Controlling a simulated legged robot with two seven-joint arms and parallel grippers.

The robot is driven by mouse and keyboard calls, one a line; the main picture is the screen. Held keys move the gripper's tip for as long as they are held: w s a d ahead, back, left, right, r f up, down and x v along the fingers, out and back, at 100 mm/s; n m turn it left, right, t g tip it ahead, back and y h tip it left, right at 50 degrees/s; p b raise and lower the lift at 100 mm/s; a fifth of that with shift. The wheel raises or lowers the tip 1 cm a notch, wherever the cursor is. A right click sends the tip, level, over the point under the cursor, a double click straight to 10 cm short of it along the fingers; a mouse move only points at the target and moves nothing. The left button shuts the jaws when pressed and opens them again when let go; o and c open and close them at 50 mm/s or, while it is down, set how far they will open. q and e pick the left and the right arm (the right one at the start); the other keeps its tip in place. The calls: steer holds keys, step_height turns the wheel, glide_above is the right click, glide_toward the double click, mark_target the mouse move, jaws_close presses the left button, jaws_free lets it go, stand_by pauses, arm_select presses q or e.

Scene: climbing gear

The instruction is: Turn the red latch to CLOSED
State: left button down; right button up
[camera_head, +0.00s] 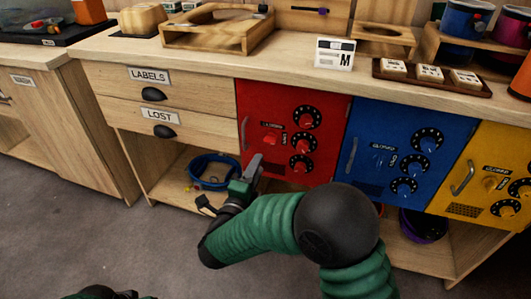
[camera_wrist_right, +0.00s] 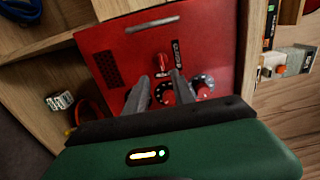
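The red cabinet door (camera_head: 275,105) is shut flush in the workbench front. Its red latch (camera_head: 271,140) sits on the left half, beside a dark printed label (camera_head: 272,126), left of the black-ringed dials. The latch also shows in the right wrist view (camera_wrist_right: 163,63), with the label (camera_wrist_right: 178,53) beside it. I cannot tell surely which way the latch points. My right gripper (camera_head: 256,164) is in front of the door's lower left edge, below the latch. In the wrist view its two fingers (camera_wrist_right: 160,76) are apart and empty, with the latch beyond their tips. My left gripper is out of view.
A blue door (camera_head: 375,120) and a yellow door (camera_head: 492,160) stand to the right. The door handle (camera_head: 244,133) is left of the latch. An open shelf (camera_head: 165,180) with a blue coiled item (camera_head: 212,168) lies lower left. Drawers (camera_head: 150,88) are above it.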

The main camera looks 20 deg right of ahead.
mark_target(271, 139)
steer(key=b+x, duration=0.2)
steer(key=x, duration=0.7)
steer(key=shift+s+f+b, duration=0.1)
steer(key=shift+f+b, duration=0.05)
steer(key=shift+b, duration=0.25)
steer(key=shift+w+d, duration=0.15)
steer(key=shift+w, duration=0.05)
steer(key=shift+c, duration=0.3)
jaws_close()
